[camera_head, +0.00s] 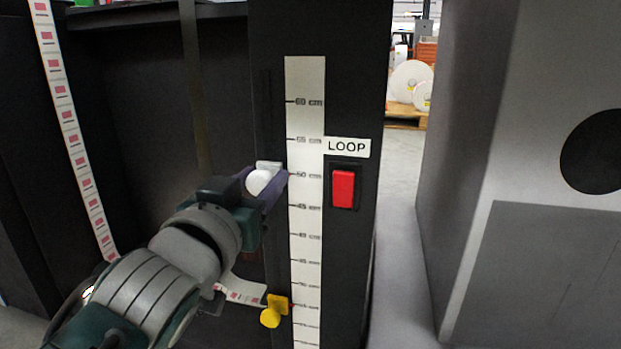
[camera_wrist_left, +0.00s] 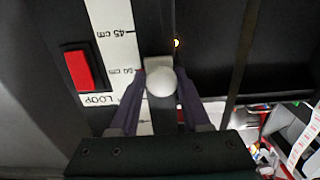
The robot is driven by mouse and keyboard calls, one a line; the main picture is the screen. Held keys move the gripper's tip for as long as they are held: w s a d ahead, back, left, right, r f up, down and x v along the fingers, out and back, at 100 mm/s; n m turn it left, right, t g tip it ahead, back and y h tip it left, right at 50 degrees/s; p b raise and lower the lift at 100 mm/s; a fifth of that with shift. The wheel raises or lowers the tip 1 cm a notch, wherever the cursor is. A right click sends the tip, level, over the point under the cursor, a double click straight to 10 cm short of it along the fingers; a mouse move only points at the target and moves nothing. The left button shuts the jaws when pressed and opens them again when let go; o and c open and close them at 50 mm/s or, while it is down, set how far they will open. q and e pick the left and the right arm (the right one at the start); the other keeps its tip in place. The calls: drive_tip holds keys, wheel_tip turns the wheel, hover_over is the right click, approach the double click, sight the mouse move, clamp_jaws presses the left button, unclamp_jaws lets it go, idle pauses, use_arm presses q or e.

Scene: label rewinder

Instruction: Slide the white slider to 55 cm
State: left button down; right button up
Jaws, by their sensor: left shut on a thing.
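The white slider (camera_head: 258,181) has a round knob on a small block, set beside the left edge of the white scale strip (camera_head: 305,240) on a black post. It stands close to the 50 cm mark. In the left wrist view, where the scale appears upside down, the slider (camera_wrist_left: 160,82) is also level with the 50 cm mark. My left gripper (camera_head: 264,184) is shut on the knob, with its purple fingers (camera_wrist_left: 160,92) on either side. The 55 cm mark (camera_head: 301,140) is clear above it. My right gripper is not in view.
A yellow slider (camera_head: 276,310) sits lower on the same post, near a strip of labels (camera_head: 240,291). A red switch (camera_head: 344,189) under a LOOP label (camera_head: 347,147) is right of the scale. A label web (camera_head: 70,130) runs down at the left.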

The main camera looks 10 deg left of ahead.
use_arm(q)
drive_tip(key=shift+a, duration=0.1)
idle(0.8)
wheel_tip(320, 180, up, 5)
drive_tip(key=p, duration=0.6)
drive_tip(key=shift+r, duration=0.15)
drive_tip(key=c, duration=0.8)
unclamp_jaws()
drive_tip(key=shift+c, duration=0.2)
drive_tip(key=o, duration=0.4)
drive_tip(key=shift+a, duration=0.1)
drive_tip(key=shift+c, duration=0.2)
